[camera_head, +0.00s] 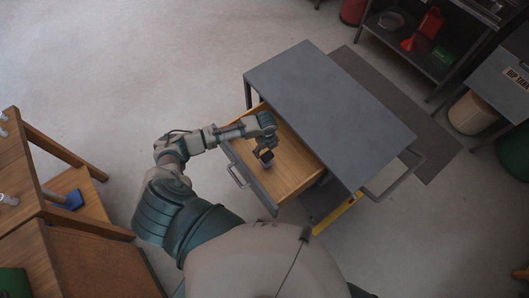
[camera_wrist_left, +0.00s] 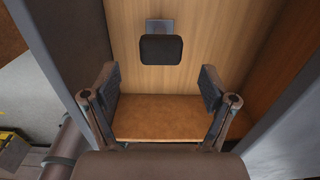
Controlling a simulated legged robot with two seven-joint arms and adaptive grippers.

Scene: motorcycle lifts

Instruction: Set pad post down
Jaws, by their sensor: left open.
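The pad post (camera_wrist_left: 162,49) shows in the left wrist view as a black square pad with a short grey piece behind it. It is against the pale wood inside the open drawer (camera_head: 297,178), beyond my fingertips and apart from them. My left gripper (camera_wrist_left: 160,95) is open, with its two fingers spread and nothing held between them. In the head view my left gripper (camera_head: 265,150) is over the drawer, and the small dark shapes there are hard to tell apart. My right gripper is not in view.
The drawer belongs to a grey-topped bench (camera_head: 330,100). A brown slab (camera_wrist_left: 160,117) shows between and below the fingers in the left wrist view. A wooden stand (camera_head: 70,190) is at left, and a dark shelf (camera_head: 430,45) at upper right. Open floor lies at upper left.

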